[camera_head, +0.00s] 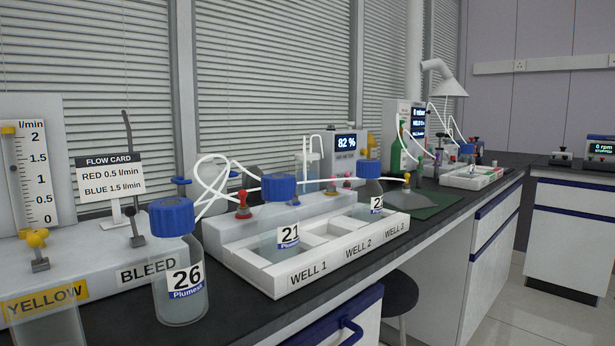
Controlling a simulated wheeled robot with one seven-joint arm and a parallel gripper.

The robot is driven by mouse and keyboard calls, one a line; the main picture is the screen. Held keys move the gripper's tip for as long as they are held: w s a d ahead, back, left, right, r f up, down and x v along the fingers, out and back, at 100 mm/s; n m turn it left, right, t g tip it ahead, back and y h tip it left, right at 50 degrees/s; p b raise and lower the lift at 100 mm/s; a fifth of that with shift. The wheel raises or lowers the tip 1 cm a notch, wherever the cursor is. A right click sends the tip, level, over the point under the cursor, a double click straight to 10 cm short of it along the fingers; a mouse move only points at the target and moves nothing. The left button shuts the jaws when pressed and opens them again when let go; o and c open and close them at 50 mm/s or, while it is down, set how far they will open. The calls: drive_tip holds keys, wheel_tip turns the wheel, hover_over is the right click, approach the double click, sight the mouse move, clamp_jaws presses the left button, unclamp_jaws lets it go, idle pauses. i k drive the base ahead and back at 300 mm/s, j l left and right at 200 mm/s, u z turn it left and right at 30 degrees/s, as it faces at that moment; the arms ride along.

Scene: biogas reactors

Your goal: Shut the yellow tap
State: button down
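The yellow tap (37,239) is at the left edge of the head view, on top of a white block. It has a yellow knob with a short grey handle pointing down toward the front. A YELLOW label (45,301) is on the block's front below it. Behind the tap stands a flow scale (35,175) marked 0 to 2 l/min, with a yellow piece (8,130) near the 2 mark. I cannot tell from this whether the tap is open. My gripper is not in view.
A flow card (110,176) stands behind. A white well rack (290,275) holds bottle 21 (280,225) and another bottle. Tubes loop above it.

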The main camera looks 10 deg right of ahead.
sight(35, 240)
drive_tip(key=u, duration=1.55)
drive_tip(key=k, duration=0.1)
drive_tip(key=i, duration=0.1)
